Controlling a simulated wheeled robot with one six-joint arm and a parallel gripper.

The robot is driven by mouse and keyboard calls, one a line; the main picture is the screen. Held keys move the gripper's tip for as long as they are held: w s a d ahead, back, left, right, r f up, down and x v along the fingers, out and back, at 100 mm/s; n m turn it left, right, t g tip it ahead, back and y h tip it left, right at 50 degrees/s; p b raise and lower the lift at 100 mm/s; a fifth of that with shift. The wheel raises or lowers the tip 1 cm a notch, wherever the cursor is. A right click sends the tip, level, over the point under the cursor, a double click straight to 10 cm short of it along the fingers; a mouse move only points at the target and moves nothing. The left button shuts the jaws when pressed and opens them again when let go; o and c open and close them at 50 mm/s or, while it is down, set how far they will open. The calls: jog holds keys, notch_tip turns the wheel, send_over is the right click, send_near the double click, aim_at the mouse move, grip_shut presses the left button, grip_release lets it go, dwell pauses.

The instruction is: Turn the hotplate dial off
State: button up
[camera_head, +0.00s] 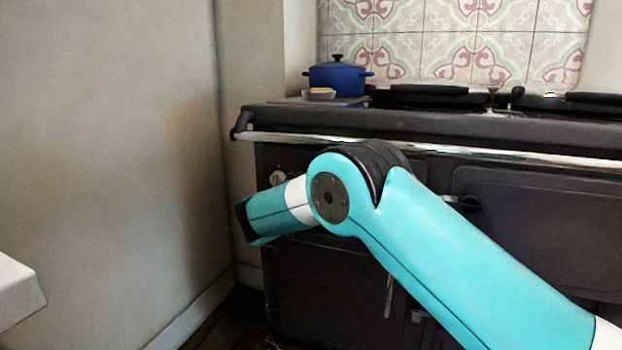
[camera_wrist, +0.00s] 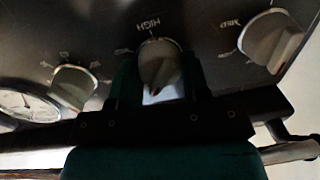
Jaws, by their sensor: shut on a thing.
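In the wrist view, a pale round dial (camera_wrist: 158,62) sits on the dark stove panel, with the word HIGH printed next to it. My gripper (camera_wrist: 160,77) has one dark finger on each side of this dial and is shut on it. A small dark reddish mark shows on the dial's lower part. Which setting it points to I cannot tell. In the head view, my arm reaches across the stove front and hides my gripper. One pale dial (camera_head: 278,177) shows just above the arm, at the stove's left.
In the wrist view, a second dial (camera_wrist: 72,88) and a round gauge (camera_wrist: 25,105) are at left, and a third dial (camera_wrist: 270,42) marked MED at right. A metal rail (camera_head: 480,153) runs along the stove front. A blue pot (camera_head: 337,77) stands on top. A wall bounds the left.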

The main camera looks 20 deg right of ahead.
jog(key=n+p, duration=0.3)
jog(key=n, duration=0.1)
jog(key=shift+a+r+p, duration=0.1)
jog(key=shift+r+p, duration=0.05)
jog(key=shift+p, duration=0.15)
jog(key=shift+n+g+p, duration=0.3)
jog(key=shift+n+p, duration=0.7)
jog(key=shift+n, duration=0.6)
jog(key=shift+f, duration=0.2)
jog(key=o, duration=0.9)
jog(key=shift+a, duration=0.1)
jog(key=p+v, duration=0.2)
jog(key=v, duration=1.5)
jog(key=shift+s+a, duration=0.1)
